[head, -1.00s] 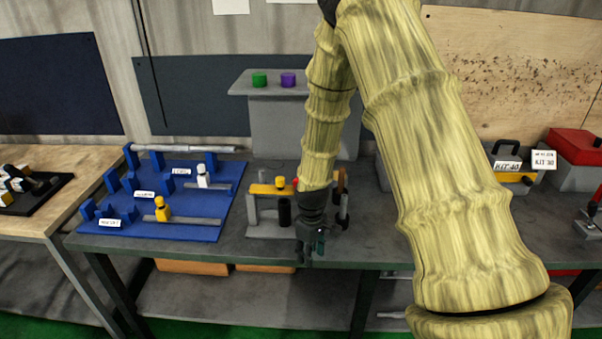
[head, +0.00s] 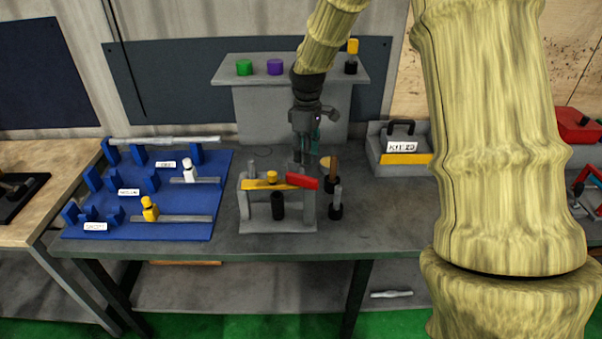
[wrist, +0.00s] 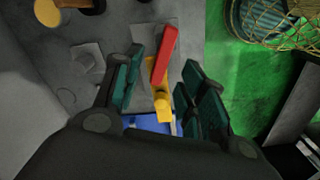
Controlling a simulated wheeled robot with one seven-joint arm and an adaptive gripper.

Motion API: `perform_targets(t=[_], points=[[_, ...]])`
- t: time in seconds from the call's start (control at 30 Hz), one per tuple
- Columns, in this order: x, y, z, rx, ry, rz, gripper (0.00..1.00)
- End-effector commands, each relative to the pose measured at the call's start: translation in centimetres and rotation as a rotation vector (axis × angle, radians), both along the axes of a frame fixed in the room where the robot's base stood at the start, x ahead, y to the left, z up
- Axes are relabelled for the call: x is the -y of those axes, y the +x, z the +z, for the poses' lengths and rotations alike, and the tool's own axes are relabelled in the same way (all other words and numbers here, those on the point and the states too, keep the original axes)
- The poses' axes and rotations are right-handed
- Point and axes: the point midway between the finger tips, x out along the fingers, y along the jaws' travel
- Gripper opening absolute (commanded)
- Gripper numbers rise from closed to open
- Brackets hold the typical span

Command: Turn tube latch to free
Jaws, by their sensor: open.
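In the head view, a grey fixture (head: 248,224) stands on the bench. A yellow latch bar (head: 258,185) with a red end (head: 302,181) lies across its top, and a black cylinder (head: 278,204) sits beneath. My gripper (head: 303,158) points down just above and behind the red end; the head view shows no clear contact. In the wrist view, my open gripper (wrist: 162,82) has its teal-padded fingers apart. The red end (wrist: 165,47) and the yellow bar (wrist: 160,95) appear between them, with nothing gripped.
Two dark-based posts (head: 336,207) stand right of the fixture. A blue rack (head: 190,228) with yellow and white pieces is at left. A grey stand (head: 238,120) with coloured pieces rises behind, and a grey case (head: 385,160) sits to the right.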

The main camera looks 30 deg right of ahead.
Motion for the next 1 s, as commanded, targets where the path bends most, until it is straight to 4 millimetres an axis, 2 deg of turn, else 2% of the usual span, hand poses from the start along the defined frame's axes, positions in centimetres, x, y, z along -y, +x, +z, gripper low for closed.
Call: perform_targets(t=[0.2, 0.6, 0.8, 1.0], points=[[-0.9, 0.8, -2.9, -0.006, 0.000, 0.012, 0.41], [-0.7, 0.7, -7.8, -0.004, -0.001, 0.009, 0.41], [-0.7, 0.6, -9.3, -0.004, 0.000, 0.008, 0.41], [-0.6, 0.6, -10.0, -0.002, 0.000, 0.007, 0.41]])
